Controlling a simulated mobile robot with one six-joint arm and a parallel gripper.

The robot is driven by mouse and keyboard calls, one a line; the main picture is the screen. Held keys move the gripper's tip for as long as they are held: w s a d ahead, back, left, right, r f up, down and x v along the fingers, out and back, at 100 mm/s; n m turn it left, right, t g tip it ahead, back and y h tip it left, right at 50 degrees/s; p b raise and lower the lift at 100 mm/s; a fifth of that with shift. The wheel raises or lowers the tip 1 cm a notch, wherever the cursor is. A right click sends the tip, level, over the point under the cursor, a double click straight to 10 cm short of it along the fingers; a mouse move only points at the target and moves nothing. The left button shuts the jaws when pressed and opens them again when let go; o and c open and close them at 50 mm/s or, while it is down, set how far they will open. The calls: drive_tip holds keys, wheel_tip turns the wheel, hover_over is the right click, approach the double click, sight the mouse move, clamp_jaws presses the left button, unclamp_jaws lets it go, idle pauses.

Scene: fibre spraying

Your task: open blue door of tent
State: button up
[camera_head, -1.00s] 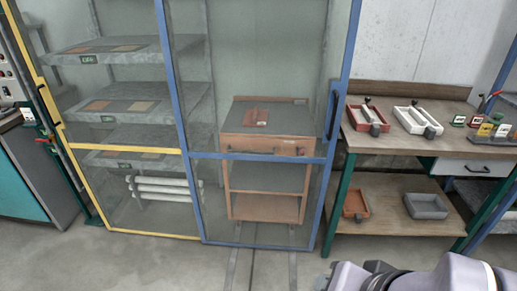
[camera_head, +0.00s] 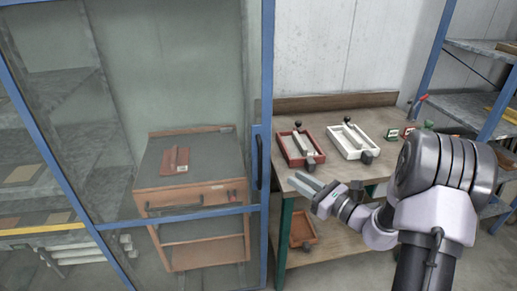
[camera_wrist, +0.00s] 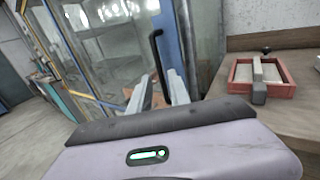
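The blue door (camera_head: 266,110) of the tent is a clear panel in a blue frame, and it looks shut. Its black upright handle (camera_head: 258,162) is on the right edge of the frame. In the wrist view the handle (camera_wrist: 157,52) shows ahead, roughly in line with the space between my fingers. My gripper (camera_head: 302,184) is to the right of the handle, in front of the workbench, apart from the door. In the wrist view its two fingers (camera_wrist: 158,92) are spread with nothing between them, so it is open.
A wooden workbench (camera_head: 330,103) stands right of the door, with a red tray (camera_head: 290,151) and a white tray (camera_head: 340,142) close behind my gripper. A brown cabinet (camera_head: 185,198) shows through the glass. Blue racks (camera_head: 450,48) stand at the far right.

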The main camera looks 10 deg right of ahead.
drive_tip(key=b+x, duration=0.2)
drive_tip(key=x, duration=1.4)
drive_tip(key=shift+s+a+b, duration=0.25)
drive_tip(key=shift+b, duration=0.15)
clamp_jaws()
